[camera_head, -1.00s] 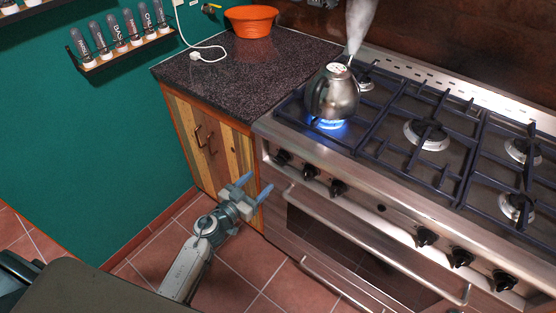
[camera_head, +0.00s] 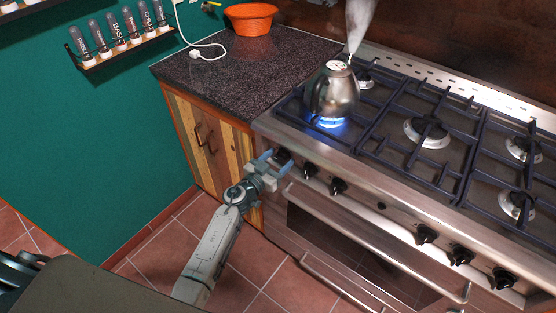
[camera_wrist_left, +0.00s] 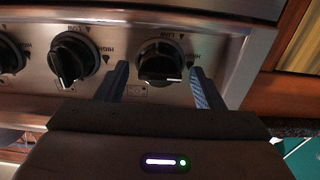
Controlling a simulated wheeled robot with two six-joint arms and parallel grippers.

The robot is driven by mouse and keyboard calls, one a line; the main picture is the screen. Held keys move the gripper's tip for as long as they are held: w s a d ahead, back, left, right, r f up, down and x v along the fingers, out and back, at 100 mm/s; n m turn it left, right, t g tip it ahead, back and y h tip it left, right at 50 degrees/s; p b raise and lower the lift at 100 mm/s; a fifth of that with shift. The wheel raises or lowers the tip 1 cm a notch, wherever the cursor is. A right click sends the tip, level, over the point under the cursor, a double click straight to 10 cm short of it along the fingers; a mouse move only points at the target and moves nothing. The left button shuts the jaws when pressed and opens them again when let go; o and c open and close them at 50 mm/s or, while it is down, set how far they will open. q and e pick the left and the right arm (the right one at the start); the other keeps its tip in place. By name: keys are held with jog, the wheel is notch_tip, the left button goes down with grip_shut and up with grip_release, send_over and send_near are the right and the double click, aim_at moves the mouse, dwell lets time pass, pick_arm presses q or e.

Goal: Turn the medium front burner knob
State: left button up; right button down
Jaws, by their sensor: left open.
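The stove's black control knobs line its steel front panel. My left gripper (camera_head: 273,160) is open at the leftmost knob (camera_head: 284,155). In the left wrist view that knob (camera_wrist_left: 160,66) sits between the tips of my two left fingers (camera_wrist_left: 160,86), with a gap visible on each side. Its neighbour (camera_head: 310,170) and a third knob (camera_head: 338,186) stand to the right; the neighbour also shows in the left wrist view (camera_wrist_left: 73,62). A steel kettle (camera_head: 334,94) stands on the front left burner, over a blue flame (camera_head: 326,122). My right gripper is not in view.
The oven door handle (camera_head: 375,245) juts out below the knobs. More knobs (camera_head: 461,257) are farther right. A wooden cabinet (camera_head: 212,145) with a dark countertop (camera_head: 245,68) adjoins the stove on the left. Steam (camera_head: 360,25) rises from the kettle. Open tiled floor (camera_head: 255,262) lies in front.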

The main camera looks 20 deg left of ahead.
pick_arm(q)
jog(key=c, duration=1)
jog(key=shift+o, duration=0.2)
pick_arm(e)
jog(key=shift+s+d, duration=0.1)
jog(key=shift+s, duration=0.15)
